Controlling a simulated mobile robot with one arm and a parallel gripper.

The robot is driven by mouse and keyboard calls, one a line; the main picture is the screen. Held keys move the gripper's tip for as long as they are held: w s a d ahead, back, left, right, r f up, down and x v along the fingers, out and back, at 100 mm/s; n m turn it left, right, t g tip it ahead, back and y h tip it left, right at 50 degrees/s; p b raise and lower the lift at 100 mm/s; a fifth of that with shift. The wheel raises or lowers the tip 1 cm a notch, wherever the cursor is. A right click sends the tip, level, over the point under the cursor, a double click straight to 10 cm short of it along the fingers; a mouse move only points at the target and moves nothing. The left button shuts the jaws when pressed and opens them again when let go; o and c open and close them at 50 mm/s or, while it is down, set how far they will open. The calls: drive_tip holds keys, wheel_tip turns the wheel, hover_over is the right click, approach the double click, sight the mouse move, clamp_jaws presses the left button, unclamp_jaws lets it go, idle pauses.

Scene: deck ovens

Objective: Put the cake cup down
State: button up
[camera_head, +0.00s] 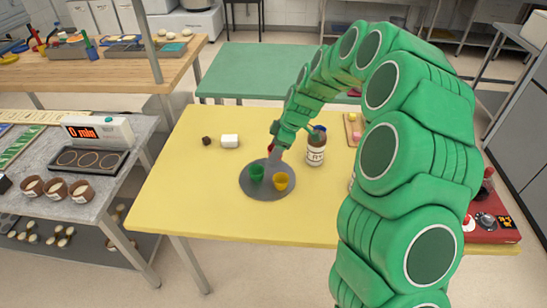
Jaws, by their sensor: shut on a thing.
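My gripper (274,151) reaches in from the right and points down at the far part of a round grey mat (261,191). I cannot tell whether the red cup touches the mat. A green cup (256,173) stands upright on the mat, nearer and to the left. A yellow cup (281,182) stands on the mat to the right of the green one.
The table's left front is clear.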

sight(269, 164)
drive_tip(key=shift+w+a+f, duration=0.2)
drive_tip(key=shift+w+f, duration=0.45)
drive_tip(key=shift+f, duration=0.2)
drive_tip(key=shift+w+a+f, duration=0.2)
drive_tip(key=shift+w+f, duration=0.45)
drive_tip(key=shift+f, duration=1.7)
drive_tip(key=shift+f, duration=0.15)
drive_tip(key=o, duration=1)
drive_tip(key=shift+v, duration=6.25)
